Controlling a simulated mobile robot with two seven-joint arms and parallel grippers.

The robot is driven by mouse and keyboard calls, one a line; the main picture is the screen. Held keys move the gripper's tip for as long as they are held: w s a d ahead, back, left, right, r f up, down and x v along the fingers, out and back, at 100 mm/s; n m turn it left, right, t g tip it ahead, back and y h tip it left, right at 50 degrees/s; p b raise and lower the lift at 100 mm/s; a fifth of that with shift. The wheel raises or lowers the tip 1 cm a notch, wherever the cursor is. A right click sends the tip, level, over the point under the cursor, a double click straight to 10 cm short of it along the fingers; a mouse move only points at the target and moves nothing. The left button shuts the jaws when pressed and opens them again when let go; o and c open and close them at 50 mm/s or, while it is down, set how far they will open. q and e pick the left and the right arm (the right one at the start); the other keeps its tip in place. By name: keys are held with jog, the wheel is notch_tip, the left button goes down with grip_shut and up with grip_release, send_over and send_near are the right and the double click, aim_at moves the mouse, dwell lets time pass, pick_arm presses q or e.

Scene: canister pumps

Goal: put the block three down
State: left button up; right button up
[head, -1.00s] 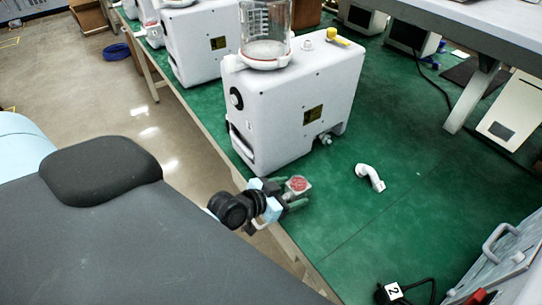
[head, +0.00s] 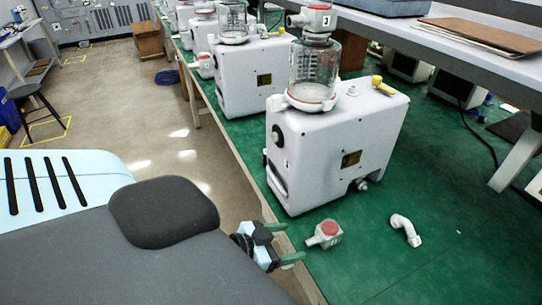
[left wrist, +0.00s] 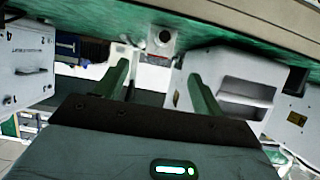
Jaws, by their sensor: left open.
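The small white block with a red round top (head: 324,234), which I take to be block three, sits on the green bench top near its front edge. It also shows as a pale grey piece beyond the fingers in the left wrist view (left wrist: 162,38). Its number is too small to read. My left gripper (head: 285,243) is open and empty, just left of the block and apart from it. Its two green fingers also show in the left wrist view (left wrist: 160,76). My right gripper is in neither view.
A white pump (head: 325,152) with a clear jar (head: 313,72) stands behind the block. A similar red-topped block (head: 312,18) sits over the jar. A white elbow pipe (head: 406,230) lies to the right. More pumps line the bench. Bare green surface lies in front.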

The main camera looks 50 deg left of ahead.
pick_arm(q)
jog(key=s+d+f+n+g+y, duration=0.1)
jog(key=s+d+f+g, duration=0.1)
jog(key=s+f, duration=0.7)
jog(key=s+d+f+n+g+y, duration=0.1)
jog(key=s+d+f, duration=0.4)
jog(key=s+f, duration=0.5)
jog(key=s+g, duration=0.1)
jog(key=s, duration=0.1)
jog(key=shift+s+f+g, duration=0.15)
jog(key=shift+s+g, duration=0.15)
jog(key=shift+s, duration=0.1)
